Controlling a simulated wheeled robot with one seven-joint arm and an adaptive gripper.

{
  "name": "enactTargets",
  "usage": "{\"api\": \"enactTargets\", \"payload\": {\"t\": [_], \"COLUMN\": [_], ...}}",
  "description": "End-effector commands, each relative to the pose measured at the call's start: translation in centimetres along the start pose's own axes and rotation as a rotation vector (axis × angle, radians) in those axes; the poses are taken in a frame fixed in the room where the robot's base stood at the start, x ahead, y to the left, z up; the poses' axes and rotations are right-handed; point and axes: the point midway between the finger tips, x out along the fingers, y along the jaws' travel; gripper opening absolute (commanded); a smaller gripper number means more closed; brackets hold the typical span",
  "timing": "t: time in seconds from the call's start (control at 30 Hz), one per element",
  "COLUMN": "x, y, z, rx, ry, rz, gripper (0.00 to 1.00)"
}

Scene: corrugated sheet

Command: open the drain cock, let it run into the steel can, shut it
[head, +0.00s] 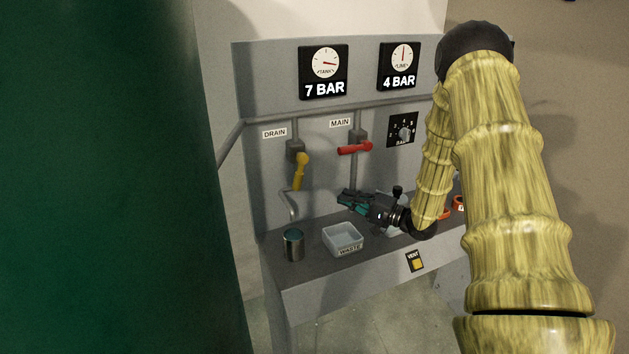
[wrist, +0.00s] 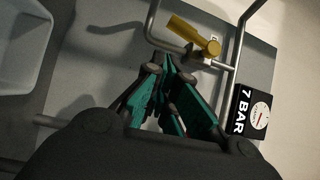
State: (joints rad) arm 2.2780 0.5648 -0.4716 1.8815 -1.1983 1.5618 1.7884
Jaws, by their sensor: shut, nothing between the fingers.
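The yellow lever of the drain cock (head: 300,172) hangs down from its valve body under the DRAIN label, roughly in line with the pipe. The lever also shows in the wrist view (wrist: 187,31). A bent grey spout (head: 292,204) curves down below it. The steel can (head: 293,244) stands upright on the bench under the spout; its inside looks teal. Whether anything flows from the spout is too small to tell. My gripper (head: 345,199), with teal fingers, is shut and empty, right of and below the lever, apart from it. Its fingers also show in the wrist view (wrist: 170,72).
A clear WASTE tray (head: 343,240) stands right of the can. A red MAIN lever (head: 355,148) lies sideways on the panel. The TANK gauge (head: 324,72) reads 7 BAR, the LINE gauge (head: 399,66) 4 BAR. A VENT button (head: 416,262) is on the bench front.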

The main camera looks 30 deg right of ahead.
Motion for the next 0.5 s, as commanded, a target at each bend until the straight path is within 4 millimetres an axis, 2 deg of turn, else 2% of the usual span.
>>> {"api": "enactTargets", "payload": {"t": [0.1,0.27,0.37,0.5], "x": [-1.3,-2.0,-1.7,-0.2], "y": [-0.1,-0.1,-0.2,-0.5], "z": [-0.7,-1.1,-1.2,-1.2], "rx": [0.141,0.234,0.246,0.244], "ry": [0.024,0.035,0.035,0.033], "rz": [-0.045,-0.076,-0.080,-0.080], "gripper": [0.00,0.00,0.00,0.00]}}
